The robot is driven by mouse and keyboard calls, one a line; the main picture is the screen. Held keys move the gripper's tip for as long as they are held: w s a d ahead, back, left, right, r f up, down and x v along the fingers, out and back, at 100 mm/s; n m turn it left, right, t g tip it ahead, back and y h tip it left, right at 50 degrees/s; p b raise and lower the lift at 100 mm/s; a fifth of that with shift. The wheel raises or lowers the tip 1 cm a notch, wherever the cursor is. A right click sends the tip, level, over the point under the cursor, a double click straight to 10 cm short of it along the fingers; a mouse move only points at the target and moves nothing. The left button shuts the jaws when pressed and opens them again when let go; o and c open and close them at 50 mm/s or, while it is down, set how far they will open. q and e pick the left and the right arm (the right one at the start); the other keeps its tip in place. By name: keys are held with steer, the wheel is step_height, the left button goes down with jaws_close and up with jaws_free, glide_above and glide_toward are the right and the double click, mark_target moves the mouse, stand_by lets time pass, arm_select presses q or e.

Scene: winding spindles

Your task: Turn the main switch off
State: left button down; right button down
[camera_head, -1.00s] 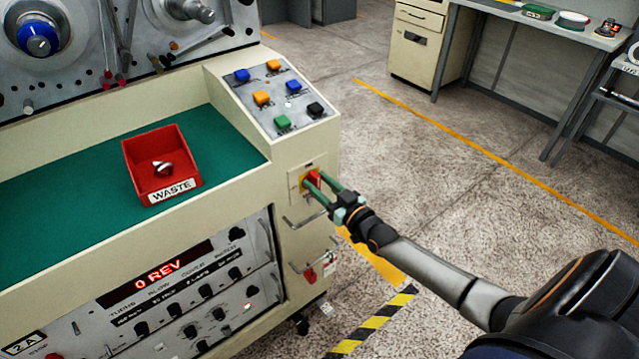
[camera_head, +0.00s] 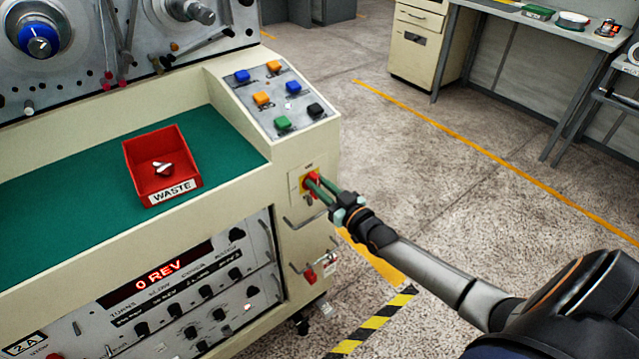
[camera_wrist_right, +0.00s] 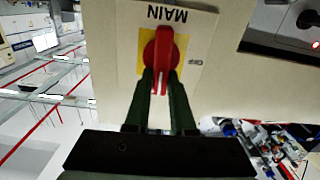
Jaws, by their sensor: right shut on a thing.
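The main switch (camera_head: 311,182) is a red rotary handle on a yellow plate, set in the cream side panel of the machine. In the right wrist view the red handle (camera_wrist_right: 161,55) sits under the label MAIN, with another small label to its right. My right gripper (camera_head: 318,184) is at the switch, its two green fingers closed on the handle. The fingers (camera_wrist_right: 160,82) also show in the right wrist view, one on each side of the handle's lower end. They hide part of the handle and plate. My left gripper is not in view.
A sloped panel (camera_head: 277,95) with several coloured buttons is above the switch. A metal pull handle (camera_head: 305,222) juts out below it. A red WASTE bin (camera_head: 160,165) with a metal piece stands on the green work surface (camera_head: 228,150). The floor to the right is clear.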

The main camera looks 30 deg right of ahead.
steer(key=n, duration=0.2)
steer(key=a+n+p, duration=0.1)
steer(key=n, duration=0.2)
steer(key=n+p, duration=0.1)
steer(key=n, duration=0.2)
steer(key=shift+s+a+f, duration=0.1)
steer(key=shift+a+f, duration=0.05)
steer(key=shift+f, duration=0.1)
steer(key=n, duration=0.4)
steer(key=shift+a+f+n, duration=0.2)
steer(key=shift+f+n, duration=0.2)
steer(key=n+b, duration=0.1)
steer(key=n, duration=0.3)
steer(key=shift+a+f+b, duration=0.1)
steer(key=shift+f+b, duration=0.2)
steer(key=shift+b, duration=0.1)
steer(key=shift+n, duration=0.3)
steer(key=c, duration=0.8)
jaws_free()
